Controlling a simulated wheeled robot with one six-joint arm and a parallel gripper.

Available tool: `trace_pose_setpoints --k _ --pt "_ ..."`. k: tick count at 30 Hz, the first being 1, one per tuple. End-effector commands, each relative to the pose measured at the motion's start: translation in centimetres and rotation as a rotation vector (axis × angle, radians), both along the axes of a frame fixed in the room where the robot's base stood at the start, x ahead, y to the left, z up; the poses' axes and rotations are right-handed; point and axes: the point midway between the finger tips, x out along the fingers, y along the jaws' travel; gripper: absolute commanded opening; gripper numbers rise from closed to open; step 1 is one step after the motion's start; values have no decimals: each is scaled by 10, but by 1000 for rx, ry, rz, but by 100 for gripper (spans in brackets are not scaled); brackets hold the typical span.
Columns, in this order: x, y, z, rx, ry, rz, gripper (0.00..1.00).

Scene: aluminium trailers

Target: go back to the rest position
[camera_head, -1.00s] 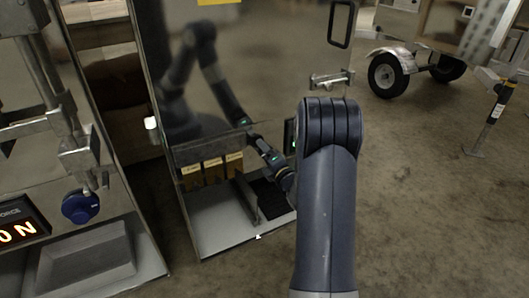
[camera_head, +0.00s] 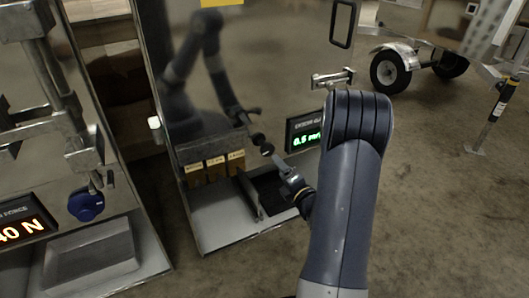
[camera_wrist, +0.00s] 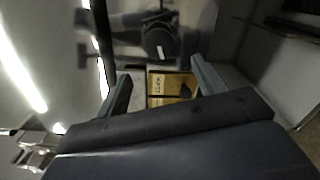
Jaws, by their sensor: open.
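My arm (camera_head: 340,215) reaches forward and down at the right of the head view. My gripper (camera_head: 272,158) is in front of a shiny metal panel (camera_head: 285,60), above a shelf with a dark recess. In the wrist view, my gripper (camera_wrist: 160,76) shows two fingers spread apart with nothing between them. Beyond the fingers are yellow labelled blocks (camera_wrist: 170,85), which also show in the head view (camera_head: 214,168) left of my gripper. The head view does not show the finger gap clearly.
A green-lit readout (camera_head: 304,136) is on the panel beside my arm. At left stands a press-like machine with a blue knob (camera_head: 86,205) and a red-lit readout (camera_head: 20,232). A wheeled trailer (camera_head: 390,70) is at the back right. Open floor (camera_head: 450,200) lies to the right.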

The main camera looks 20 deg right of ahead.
Motion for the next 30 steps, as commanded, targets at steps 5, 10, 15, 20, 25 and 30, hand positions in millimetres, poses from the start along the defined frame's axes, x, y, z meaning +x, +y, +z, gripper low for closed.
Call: trace_pose_setpoints --k 5,10,15,20,25,30 --pt "17 1 -1 -3 -1 3 66" --pt "48 3 -2 -3 -3 4 66" --pt "80 3 -2 -2 -2 3 66" --pt "101 3 -1 0 -2 1 66" --pt "107 4 0 17 0 -1 66" --pt "107 3 1 28 1 -1 66"
